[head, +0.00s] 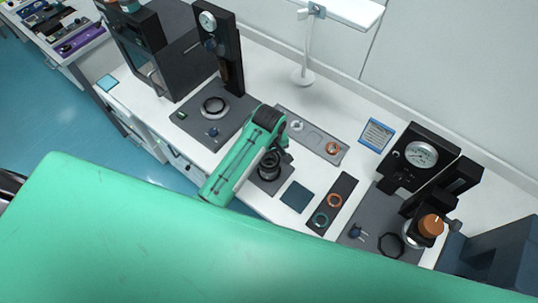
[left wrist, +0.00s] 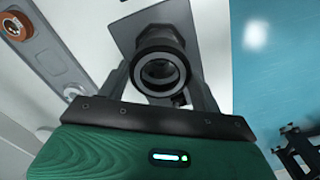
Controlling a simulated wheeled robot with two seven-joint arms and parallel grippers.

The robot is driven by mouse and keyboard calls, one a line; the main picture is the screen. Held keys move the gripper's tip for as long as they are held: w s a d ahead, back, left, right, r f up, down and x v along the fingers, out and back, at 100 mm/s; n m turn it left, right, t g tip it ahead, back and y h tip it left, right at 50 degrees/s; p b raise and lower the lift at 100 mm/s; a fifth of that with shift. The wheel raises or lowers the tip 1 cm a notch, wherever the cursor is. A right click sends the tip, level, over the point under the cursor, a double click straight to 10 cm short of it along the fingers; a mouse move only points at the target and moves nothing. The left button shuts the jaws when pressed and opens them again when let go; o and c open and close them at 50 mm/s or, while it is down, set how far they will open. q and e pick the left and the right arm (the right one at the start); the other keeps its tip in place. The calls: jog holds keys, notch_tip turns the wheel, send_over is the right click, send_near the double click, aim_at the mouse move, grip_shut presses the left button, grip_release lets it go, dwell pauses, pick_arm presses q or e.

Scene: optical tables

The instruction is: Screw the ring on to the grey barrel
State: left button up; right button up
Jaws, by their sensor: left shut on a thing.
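The grey barrel (head: 268,174) stands upright on a small grey plate near the middle of the bench. It also shows in the left wrist view (left wrist: 158,38), seen nearly end-on. My left gripper (head: 280,158) is over it, with its fingers pointing down. In the left wrist view my left gripper (left wrist: 161,88) has one finger on each side of a dark ring (left wrist: 161,73), shut on it. The ring is lined up with the barrel's end. I cannot tell whether the threads have engaged. My right gripper is not in view.
A grey tray (head: 315,135) behind holds an orange-brown ring (head: 333,148). A dark tray (head: 341,187) to the right holds an orange ring and a teal ring. Gauge stands rise at left (head: 231,70) and right (head: 420,155). A dark blue pad (head: 295,196) lies beside the barrel.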

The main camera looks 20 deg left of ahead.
pick_arm(q)
jog(key=shift+f, duration=1.15)
dwell(1.9)
jog(key=m, duration=0.3)
jog(key=shift+m, duration=0.3)
jog(key=m, duration=0.5)
jog(key=shift+w+m, duration=0.1)
jog(key=shift+m, duration=0.2)
jog(key=m, duration=0.8)
jog(key=o, duration=1.1)
jog(key=shift+c, duration=0.2)
jog(key=shift+c, duration=0.9)
